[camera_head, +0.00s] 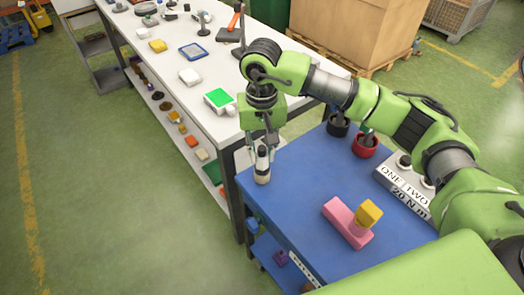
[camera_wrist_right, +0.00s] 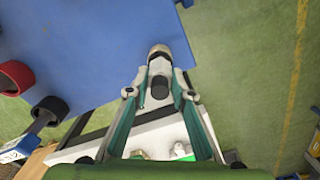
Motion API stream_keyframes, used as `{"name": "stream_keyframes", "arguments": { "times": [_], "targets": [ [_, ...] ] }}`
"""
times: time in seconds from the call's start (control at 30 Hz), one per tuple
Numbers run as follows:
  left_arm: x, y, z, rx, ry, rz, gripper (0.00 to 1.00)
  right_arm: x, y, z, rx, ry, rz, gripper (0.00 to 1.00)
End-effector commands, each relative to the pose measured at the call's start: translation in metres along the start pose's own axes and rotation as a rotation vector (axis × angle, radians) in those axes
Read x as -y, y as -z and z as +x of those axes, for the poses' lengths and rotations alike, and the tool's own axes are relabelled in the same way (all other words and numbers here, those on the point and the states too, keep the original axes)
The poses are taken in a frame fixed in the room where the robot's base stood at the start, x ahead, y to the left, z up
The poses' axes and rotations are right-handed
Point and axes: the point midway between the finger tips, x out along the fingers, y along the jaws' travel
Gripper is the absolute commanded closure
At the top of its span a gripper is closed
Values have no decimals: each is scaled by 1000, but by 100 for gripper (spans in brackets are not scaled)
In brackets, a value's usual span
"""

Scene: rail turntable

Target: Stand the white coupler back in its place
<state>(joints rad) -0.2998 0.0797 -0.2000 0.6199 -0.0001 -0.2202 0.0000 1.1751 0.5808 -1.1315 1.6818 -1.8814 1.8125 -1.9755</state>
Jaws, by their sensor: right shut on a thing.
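The white coupler (camera_head: 262,174), a pale upright cylinder with a dark band and top, is at the left edge of the blue table (camera_head: 300,165). My right gripper (camera_head: 262,148) points down and is shut on its upper part. In the right wrist view, the coupler (camera_wrist_right: 160,64) sits between the fingertips of the right gripper (camera_wrist_right: 160,84). I cannot tell whether its base touches the tabletop. My left gripper is not in view.
A pink block (camera_head: 345,222) with a yellow piece (camera_head: 369,213) lies on the blue table. A white workbench (camera_head: 190,100) holding several items is at left.

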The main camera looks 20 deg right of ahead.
Motion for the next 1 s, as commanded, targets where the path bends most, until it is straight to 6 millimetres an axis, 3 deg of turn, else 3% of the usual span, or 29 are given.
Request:
{"name": "stream_keyframes", "arguments": {
  "times": [0.03,0.1,0.53,1.0],
  "targets": [
    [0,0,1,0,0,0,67,0,0,1,-1,1,0,76],
    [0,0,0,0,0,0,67,0,0,0,-1,1,0,59],
    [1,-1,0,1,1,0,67,0,0,-6,-1,1,0,59],
    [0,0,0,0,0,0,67,0,1,-96,-5,2,1,59]
  ]
}}
